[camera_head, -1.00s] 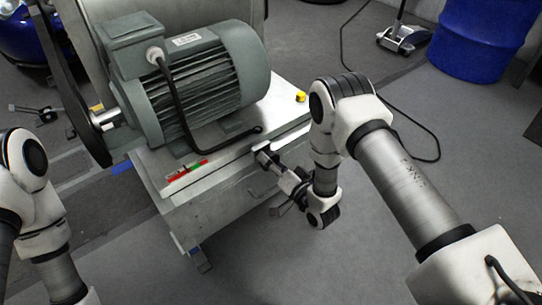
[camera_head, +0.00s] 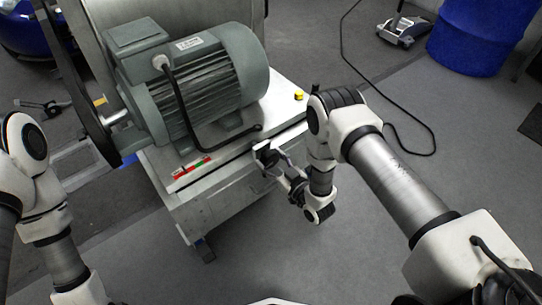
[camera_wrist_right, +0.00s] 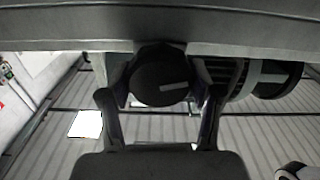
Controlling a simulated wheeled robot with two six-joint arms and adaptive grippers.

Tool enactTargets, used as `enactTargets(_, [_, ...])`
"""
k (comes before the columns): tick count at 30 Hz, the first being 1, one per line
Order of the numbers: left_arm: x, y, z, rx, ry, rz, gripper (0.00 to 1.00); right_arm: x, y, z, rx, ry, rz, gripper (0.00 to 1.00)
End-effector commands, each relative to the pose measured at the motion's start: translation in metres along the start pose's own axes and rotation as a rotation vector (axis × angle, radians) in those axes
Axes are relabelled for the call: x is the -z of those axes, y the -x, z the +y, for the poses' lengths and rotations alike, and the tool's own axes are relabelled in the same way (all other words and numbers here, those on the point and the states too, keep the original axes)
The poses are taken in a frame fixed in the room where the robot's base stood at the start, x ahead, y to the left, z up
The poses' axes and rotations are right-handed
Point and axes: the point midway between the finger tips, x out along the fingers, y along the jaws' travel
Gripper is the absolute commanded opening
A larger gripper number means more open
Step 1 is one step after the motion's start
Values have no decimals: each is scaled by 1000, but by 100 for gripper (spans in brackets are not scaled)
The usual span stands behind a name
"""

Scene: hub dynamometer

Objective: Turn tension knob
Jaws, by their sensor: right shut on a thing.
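The tension knob (camera_wrist_right: 158,78) is a round black knob with a light pointer mark lying nearly level on its face, on the front edge of the metal machine base. My right gripper (camera_head: 268,158) is at that edge, below the grey motor (camera_head: 195,85). In the right wrist view my right gripper (camera_wrist_right: 160,92) has one finger on each side of the knob and is shut on it. The knob itself is mostly hidden by the fingers in the head view. My left arm shows at the left, but its gripper is out of view.
A black cable (camera_head: 350,62) lies on the floor behind my right arm. A blue drum (camera_head: 478,38) stands at the back right. The floor in front is clear.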

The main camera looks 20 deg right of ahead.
Motion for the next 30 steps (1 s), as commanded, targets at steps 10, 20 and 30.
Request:
enactTargets(10, [0, 21, 0, 0, 0, 0, 37, 2, 1, 0, 1, 325, -3, 28])
enactTargets(20, [0, 37, 0, 0, 0, 0, 37, 1, 1, -1, 2, 638, -3, 28])
enactTargets(30, [0, 52, 0, 0, 0, 0, 37, 1, 0, -1, 1, 962, -1, 28])
